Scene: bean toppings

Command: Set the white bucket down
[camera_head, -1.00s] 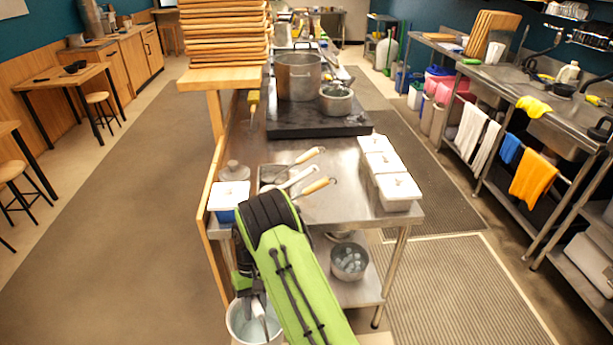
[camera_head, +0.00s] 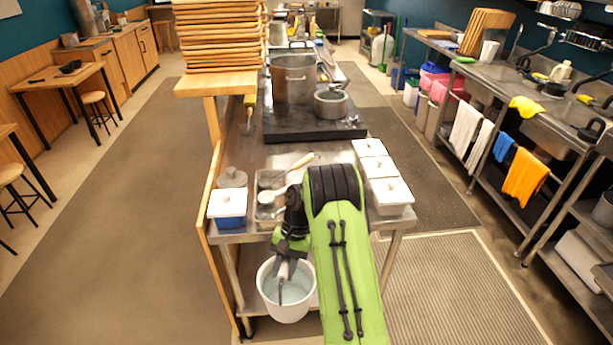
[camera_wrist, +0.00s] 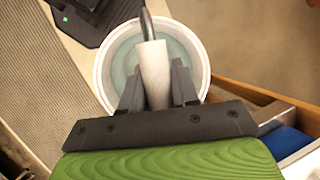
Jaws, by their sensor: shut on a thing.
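The white bucket (camera_head: 290,312) hangs in front of the near end of the steel table, below the tabletop. Its open top faces up, and its inside looks pale grey-blue. My gripper (camera_head: 284,268) is over the bucket's opening, at the end of my green arm. In the wrist view the bucket's round rim (camera_wrist: 101,72) lies beyond my gripper (camera_wrist: 154,88). The two dark fingers are closed on a pale tapered grip, apparently the bucket's handle, with a dark metal end reaching toward the rim. The bucket's underside and what is beneath it are hidden.
The steel table (camera_head: 338,230) holds white lidded containers (camera_head: 388,192) at right and a blue-and-white container (camera_head: 228,207) at left. A pan with utensils lies between them. Open floor (camera_head: 110,230) is at left, and a ribbed mat (camera_head: 470,290) is at right.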

